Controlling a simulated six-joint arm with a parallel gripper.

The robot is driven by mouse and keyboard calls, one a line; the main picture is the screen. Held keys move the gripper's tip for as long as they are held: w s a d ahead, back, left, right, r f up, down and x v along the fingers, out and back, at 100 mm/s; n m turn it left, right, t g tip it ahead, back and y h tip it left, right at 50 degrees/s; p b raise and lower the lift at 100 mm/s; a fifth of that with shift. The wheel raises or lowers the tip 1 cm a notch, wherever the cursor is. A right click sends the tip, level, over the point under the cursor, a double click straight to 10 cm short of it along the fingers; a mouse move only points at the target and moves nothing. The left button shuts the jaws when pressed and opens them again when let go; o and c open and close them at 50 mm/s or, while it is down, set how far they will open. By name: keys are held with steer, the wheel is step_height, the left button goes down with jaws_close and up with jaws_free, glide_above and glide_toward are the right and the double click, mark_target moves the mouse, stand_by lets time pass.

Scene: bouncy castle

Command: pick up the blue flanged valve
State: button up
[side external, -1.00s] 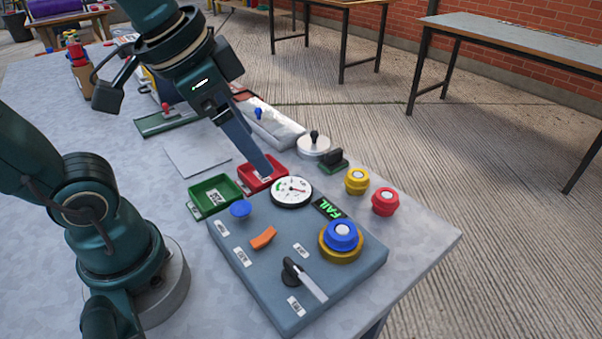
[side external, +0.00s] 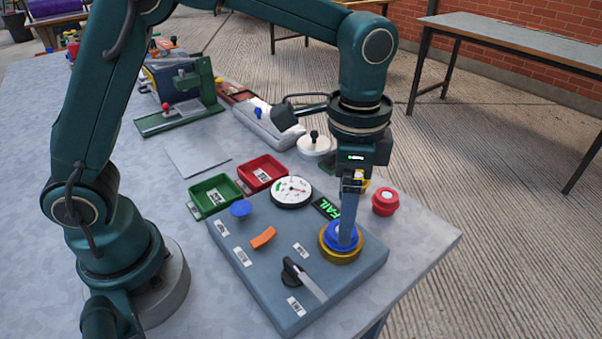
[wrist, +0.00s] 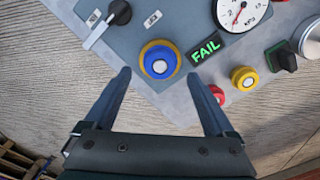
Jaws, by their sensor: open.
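The blue flanged valve (side external: 336,240) sits in a brass-yellow ring (side external: 343,260) at the right corner of the grey test panel. In the wrist view the valve (wrist: 159,66) shows a pale centre and lies ahead of the fingertips, between their lines. My gripper (side external: 347,240) points down over the valve, and a finger hides part of it in the side view. In the wrist view my gripper (wrist: 160,72) is open, with nothing between its fingers. I cannot tell whether a finger touches the valve.
The panel (side external: 250,270) also bears a dial (side external: 291,191), a lit FAIL display (side external: 326,208), a black-and-grey lever (side external: 304,280), an orange switch (side external: 263,237) and a blue knob (side external: 240,208). A red valve (side external: 384,202) stands just beyond. Green (side external: 214,196) and red (side external: 262,172) trays lie behind.

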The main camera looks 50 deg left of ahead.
steer(key=shift+f, duration=1.8)
jaws_close()
